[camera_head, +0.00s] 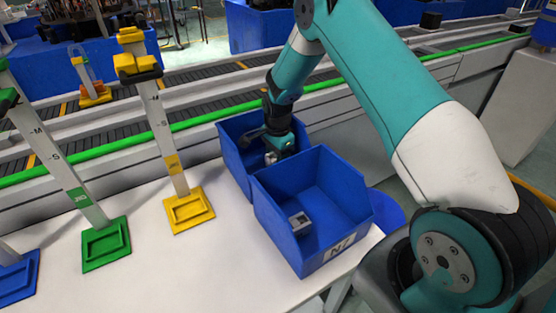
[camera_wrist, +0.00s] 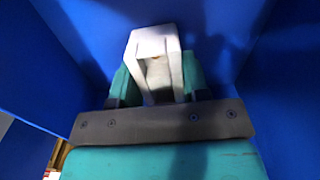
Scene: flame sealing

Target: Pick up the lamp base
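My gripper (camera_head: 277,155) reaches down into the rear blue bin (camera_head: 232,150). In the wrist view, a pale grey, box-shaped part with a recess (camera_wrist: 155,48), which looks like the lamp base, sits between the fingers of my gripper (camera_wrist: 157,85). The teal fingers lie against both its sides, so the gripper looks shut on it. Blue bin walls surround it, and I cannot tell whether it touches the bin floor. In the head view it is mostly hidden by my gripper and the bin wall.
The front blue bin (camera_head: 340,190) stands close beside the rear one and holds a small grey square part (camera_head: 299,222). Yellow (camera_head: 188,209) and green (camera_head: 105,245) stands with tall uprights are on the white table (camera_head: 190,275) at left. A conveyor (camera_head: 215,100) runs behind.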

